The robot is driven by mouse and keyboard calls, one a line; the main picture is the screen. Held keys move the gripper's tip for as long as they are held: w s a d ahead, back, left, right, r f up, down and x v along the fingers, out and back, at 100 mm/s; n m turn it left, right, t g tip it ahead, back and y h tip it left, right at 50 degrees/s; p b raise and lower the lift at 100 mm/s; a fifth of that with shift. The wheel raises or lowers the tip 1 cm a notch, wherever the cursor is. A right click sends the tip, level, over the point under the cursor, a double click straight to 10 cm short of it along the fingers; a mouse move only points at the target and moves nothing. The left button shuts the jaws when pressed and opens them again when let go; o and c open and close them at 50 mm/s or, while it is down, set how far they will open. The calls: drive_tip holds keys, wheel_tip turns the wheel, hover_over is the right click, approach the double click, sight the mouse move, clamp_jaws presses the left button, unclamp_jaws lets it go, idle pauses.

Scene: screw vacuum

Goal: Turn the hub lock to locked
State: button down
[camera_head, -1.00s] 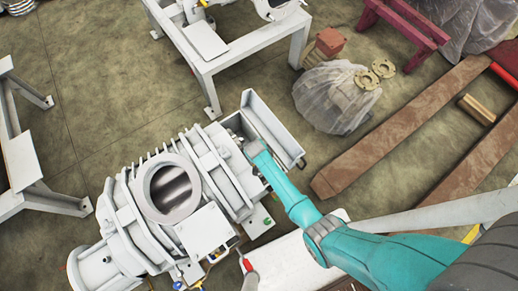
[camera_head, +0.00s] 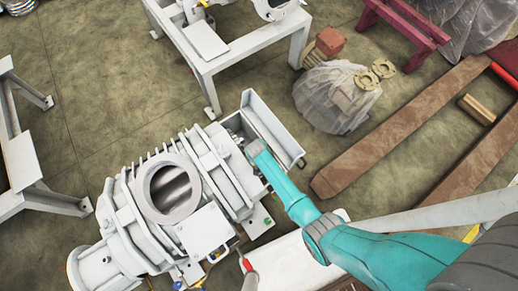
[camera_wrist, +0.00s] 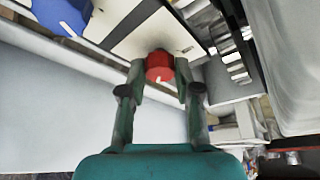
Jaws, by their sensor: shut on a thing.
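The hub lock appears as a round red knob (camera_wrist: 159,66) with a pale mark on it, set on a light panel (camera_wrist: 150,35) in the wrist view. My gripper (camera_wrist: 160,73) has one finger on each side of the knob and is shut on it. In the head view my gripper (camera_head: 238,139) reaches in between the large white vacuum machine (camera_head: 205,165) and an open grey trough (camera_head: 268,128). The knob is hidden there. I cannot tell from the mark whether the lock is locked.
A blue round part (camera_wrist: 62,14) lies at the upper left of the wrist view. In the head view, a plastic-wrapped item (camera_head: 335,98), brown beams (camera_head: 400,135) and a white frame table (camera_head: 235,45) stand around. Bare floor (camera_head: 100,80) lies between them.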

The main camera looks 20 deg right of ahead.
drive_tip(key=n, duration=0.2)
drive_tip(key=n+y, duration=0.1)
drive_tip(key=shift+d+n+y, duration=0.15)
drive_tip(key=shift+n+y, duration=0.15)
drive_tip(key=shift+n, duration=0.1)
drive_tip(key=n+y, duration=0.1)
drive_tip(key=n, duration=0.3)
drive_tip(key=shift+n+y, duration=0.3)
drive_tip(key=shift+y, duration=0.1)
drive_tip(key=n, duration=0.2)
drive_tip(key=n+y, duration=0.1)
drive_tip(key=n, duration=0.1)
drive_tip(key=shift+w+d+y, duration=0.1)
drive_tip(key=shift+d+y, duration=0.05)
drive_tip(key=shift+y, duration=0.15)
drive_tip(key=shift+n+g+y, duration=0.5)
drive_tip(key=shift+n+g, duration=0.2)
drive_tip(key=shift+n, duration=1.4)
drive_tip(key=c, duration=0.8)
unclamp_jaws()
